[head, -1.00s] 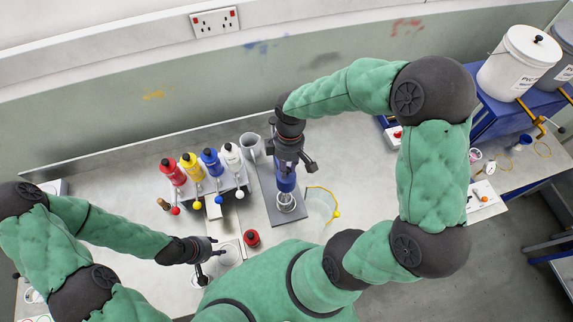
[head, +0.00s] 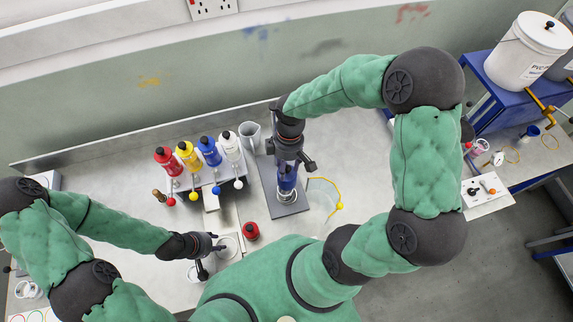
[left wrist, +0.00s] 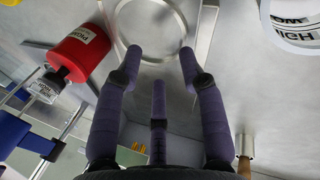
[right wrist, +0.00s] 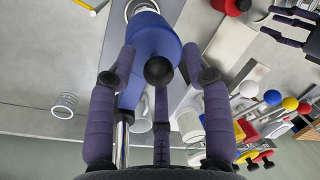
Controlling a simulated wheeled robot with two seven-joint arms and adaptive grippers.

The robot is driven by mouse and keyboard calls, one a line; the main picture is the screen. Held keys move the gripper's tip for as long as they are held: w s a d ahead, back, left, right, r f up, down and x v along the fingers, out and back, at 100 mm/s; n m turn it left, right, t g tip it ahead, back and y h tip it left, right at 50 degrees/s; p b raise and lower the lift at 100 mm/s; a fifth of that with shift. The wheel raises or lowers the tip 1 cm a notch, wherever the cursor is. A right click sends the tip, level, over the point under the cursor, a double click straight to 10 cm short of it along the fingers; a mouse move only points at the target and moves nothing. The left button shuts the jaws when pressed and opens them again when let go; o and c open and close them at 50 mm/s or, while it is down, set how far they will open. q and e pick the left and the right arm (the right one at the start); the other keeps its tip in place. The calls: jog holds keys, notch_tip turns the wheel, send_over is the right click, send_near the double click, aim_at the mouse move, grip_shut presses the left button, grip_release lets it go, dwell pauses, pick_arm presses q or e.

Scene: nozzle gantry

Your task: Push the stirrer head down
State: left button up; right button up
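The blue stirrer head (head: 287,178) is on a stand with a grey base plate (head: 291,211), above a small clear vessel (head: 288,197). In the right wrist view the stirrer head (right wrist: 150,45) is a blue cylinder with a black knob (right wrist: 158,70), beside a shiny post (right wrist: 121,140). My right gripper (head: 289,158) is over the stirrer head, its spread fingers (right wrist: 159,62) near its sides; contact cannot be told. My left gripper (head: 209,256) is open and empty low over the bench. Its fingers (left wrist: 160,58) are apart below a round ring in the left wrist view.
Red, yellow, blue and white bottles (head: 208,150) stand in a rack left of the stand, with a grey jug (head: 250,134) behind. A yellow-edged clear item (head: 323,197) lies right of the stand.

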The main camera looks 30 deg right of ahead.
jog(key=shift+s+r, duration=0.1)
notch_tip(320, 180, up, 12)
jog(key=w+d, duration=0.1)
jog(key=shift+w+d+f, duration=0.2)
jog(key=shift+w+d, duration=0.15)
dwell(0.6)
